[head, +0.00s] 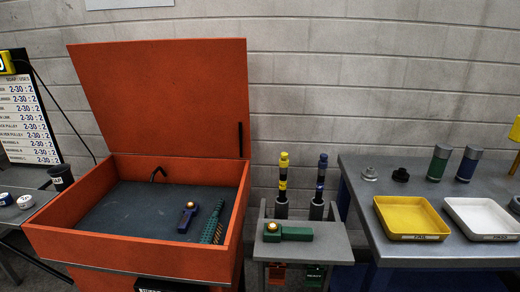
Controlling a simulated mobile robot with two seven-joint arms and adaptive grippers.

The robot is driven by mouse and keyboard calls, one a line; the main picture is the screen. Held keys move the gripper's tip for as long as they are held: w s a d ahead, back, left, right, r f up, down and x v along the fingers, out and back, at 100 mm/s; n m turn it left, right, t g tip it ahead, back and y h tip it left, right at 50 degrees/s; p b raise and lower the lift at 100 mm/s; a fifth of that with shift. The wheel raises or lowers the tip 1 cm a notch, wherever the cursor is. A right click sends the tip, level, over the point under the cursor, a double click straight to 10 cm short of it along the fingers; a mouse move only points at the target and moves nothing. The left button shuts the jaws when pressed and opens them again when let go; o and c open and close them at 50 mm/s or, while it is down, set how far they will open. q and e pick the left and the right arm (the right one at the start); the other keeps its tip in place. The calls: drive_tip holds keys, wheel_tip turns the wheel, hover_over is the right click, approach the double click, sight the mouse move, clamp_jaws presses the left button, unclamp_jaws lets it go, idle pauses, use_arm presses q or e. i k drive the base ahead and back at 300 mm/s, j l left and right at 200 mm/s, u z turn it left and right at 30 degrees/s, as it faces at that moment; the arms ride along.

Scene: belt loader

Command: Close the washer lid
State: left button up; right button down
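The orange washer (82,213) stands on the left with its basin open to view. Its orange lid (165,95) stands raised at the back, leaning slightly away from the basin. A dark vertical strut or handle (240,139) shows at the lid's lower right edge. Inside the basin (125,210) lie a blue part with a gold knob (187,218) and a green brush-like part (213,222). Neither of my grippers shows in the head view.
A small grey stand (325,245) right of the washer holds a green tool (290,233) and two banded tools. A grey table (405,190) at right bears a yellow tray (408,216), a white tray (480,218) and cylinders.

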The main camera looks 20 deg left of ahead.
sight(188, 96)
drive_tip(key=u, duration=1.5)
